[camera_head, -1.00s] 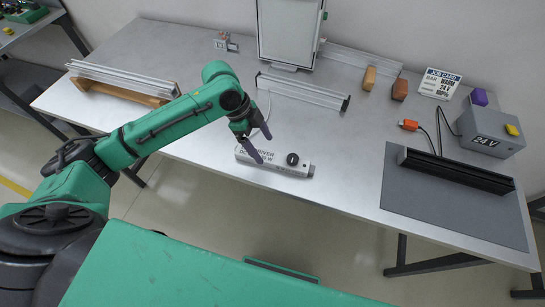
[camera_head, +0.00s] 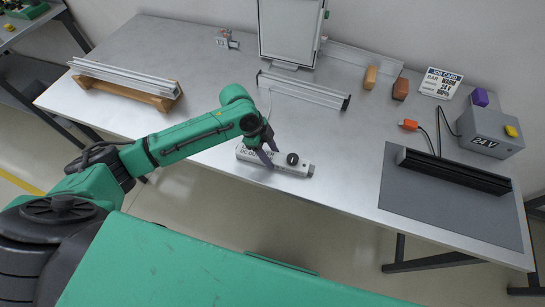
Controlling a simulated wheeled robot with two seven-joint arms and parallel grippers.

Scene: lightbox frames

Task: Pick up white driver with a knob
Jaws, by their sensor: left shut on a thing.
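The white driver (camera_head: 294,169) with a black knob lies on the grey table near its front edge, in the middle of the head view. Black lettering shows on its left part, and a thin white cable runs up from behind it. My left gripper (camera_head: 268,155) reaches down over the driver's middle, left of the knob. The driver seems to rest on the table still. My right gripper is not in view.
A clear bar (camera_head: 304,90) lies behind the driver, below a framed panel (camera_head: 289,30). Metal profiles on a wooden rack (camera_head: 160,102) stand at left. At right are a grey mat (camera_head: 455,215) with a black bar (camera_head: 455,171), a 24 V box (camera_head: 487,127) and a job card (camera_head: 441,82).

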